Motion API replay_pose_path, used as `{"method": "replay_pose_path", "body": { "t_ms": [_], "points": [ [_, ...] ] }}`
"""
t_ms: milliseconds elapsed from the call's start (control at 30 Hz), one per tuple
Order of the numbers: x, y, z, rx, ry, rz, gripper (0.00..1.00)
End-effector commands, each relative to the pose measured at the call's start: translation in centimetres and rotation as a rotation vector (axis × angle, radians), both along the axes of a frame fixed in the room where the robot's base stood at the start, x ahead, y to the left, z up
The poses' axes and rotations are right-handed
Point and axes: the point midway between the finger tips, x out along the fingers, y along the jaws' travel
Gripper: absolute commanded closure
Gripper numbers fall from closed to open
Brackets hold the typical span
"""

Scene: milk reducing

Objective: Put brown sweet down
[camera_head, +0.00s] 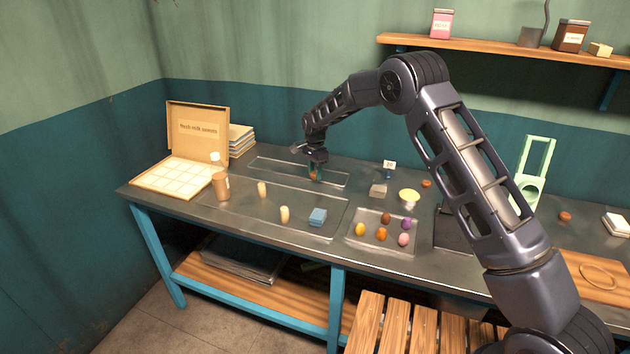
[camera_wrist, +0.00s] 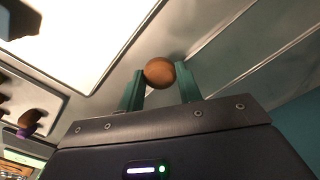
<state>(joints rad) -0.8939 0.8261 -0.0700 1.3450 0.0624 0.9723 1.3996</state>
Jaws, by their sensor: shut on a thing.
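My gripper (camera_head: 315,168) is over the back part of the table, above the narrow rear tray (camera_head: 270,168). In the wrist view its two green fingers (camera_wrist: 160,82) are shut on the brown sweet (camera_wrist: 160,71), a small round ball held between the tips. In the head view the brown sweet (camera_head: 314,176) shows only as a small brown spot between the fingers. I cannot tell whether it touches the surface below.
A clear tray with several coloured sweets (camera_head: 382,234) stands at front middle. A larger tray (camera_head: 240,204) holds pale cylinders and a blue block (camera_head: 317,217). A small sign (camera_head: 389,164) stands right of my gripper.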

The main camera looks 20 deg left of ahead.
Motion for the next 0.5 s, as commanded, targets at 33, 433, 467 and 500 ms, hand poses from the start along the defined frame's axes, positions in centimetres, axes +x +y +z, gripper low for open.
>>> {"method": "replay_pose_path", "body": {
  "t_ms": [33, 433, 467, 500],
  "points": [
    [0.0, 0.0, -0.5, -0.002, 0.001, 0.000, 0.87],
    [0.0, 0.0, -3.9, -0.001, 0.001, 0.000, 0.87],
    [0.0, 0.0, -3.9, -0.001, 0.001, 0.000, 0.87],
    [0.0, 0.0, -3.9, -0.001, 0.001, 0.000, 0.87]
  ]
}}
